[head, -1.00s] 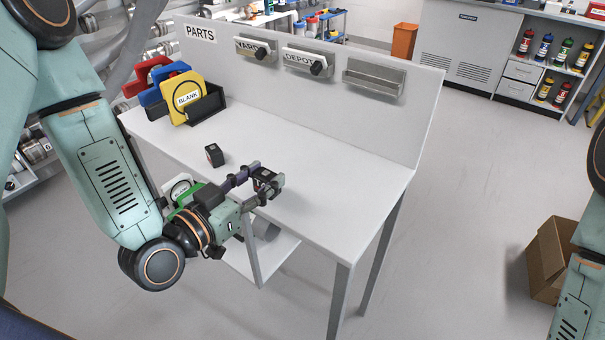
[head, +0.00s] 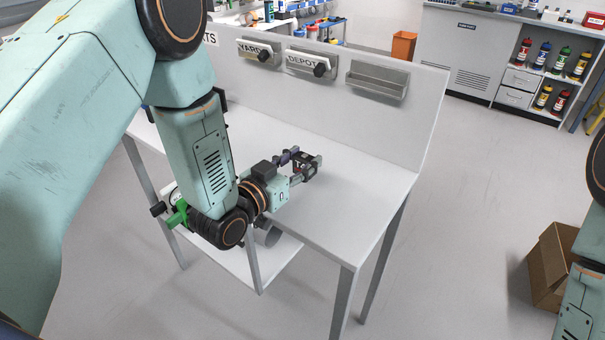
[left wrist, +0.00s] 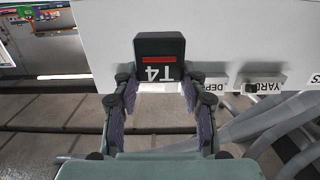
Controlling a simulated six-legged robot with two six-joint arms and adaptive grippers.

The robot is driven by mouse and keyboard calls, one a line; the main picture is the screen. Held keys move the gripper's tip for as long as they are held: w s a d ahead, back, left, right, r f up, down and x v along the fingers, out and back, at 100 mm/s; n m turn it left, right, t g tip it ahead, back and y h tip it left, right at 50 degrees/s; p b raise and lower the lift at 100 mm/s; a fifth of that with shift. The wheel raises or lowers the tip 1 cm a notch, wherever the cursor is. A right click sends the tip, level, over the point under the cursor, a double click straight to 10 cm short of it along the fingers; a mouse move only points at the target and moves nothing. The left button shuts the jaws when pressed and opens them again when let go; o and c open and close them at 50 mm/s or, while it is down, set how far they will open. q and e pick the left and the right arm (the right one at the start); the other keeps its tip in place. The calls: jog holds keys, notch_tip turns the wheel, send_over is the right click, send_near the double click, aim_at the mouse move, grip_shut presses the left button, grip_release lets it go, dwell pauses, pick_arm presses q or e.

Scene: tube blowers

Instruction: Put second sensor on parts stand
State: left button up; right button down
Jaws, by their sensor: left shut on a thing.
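My left gripper (head: 305,168) is shut on a small dark block, the sensor (left wrist: 160,52), which shows a red stripe and "T4" upside down in the left wrist view. Between the fingers in the head view it is small and partly covered. The gripper holds it over the white parts stand (head: 350,190), near its middle; I cannot tell whether it touches the top. The stand's sign is mostly hidden behind my left arm, with only "TS" showing. My right gripper is out of view.
The stand's back panel carries a YARD holder (head: 259,52), a DEPOT holder (head: 307,63) and an empty metal tray (head: 378,80). The right part of the top is clear. A cardboard box (head: 550,265) stands on the floor at the right.

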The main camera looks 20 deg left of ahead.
pick_arm(q)
jog(key=f, duration=0.1)
jog(key=f+b, duration=0.1)
jog(key=f, duration=0.1)
jog(key=shift+w+d+f, duration=0.2)
jog(key=shift+f, duration=0.05)
jog(key=shift+w+f, duration=0.15)
jog(key=shift+w, duration=0.05)
jog(key=shift+f, duration=0.1)
jog(key=o, duration=1.1)
jog(key=shift+o, duration=0.2)
jog(key=shift+r, duration=0.2)
jog(key=p+v, duration=0.1)
jog(key=v, duration=1.1)
jog(key=shift+p, duration=0.3)
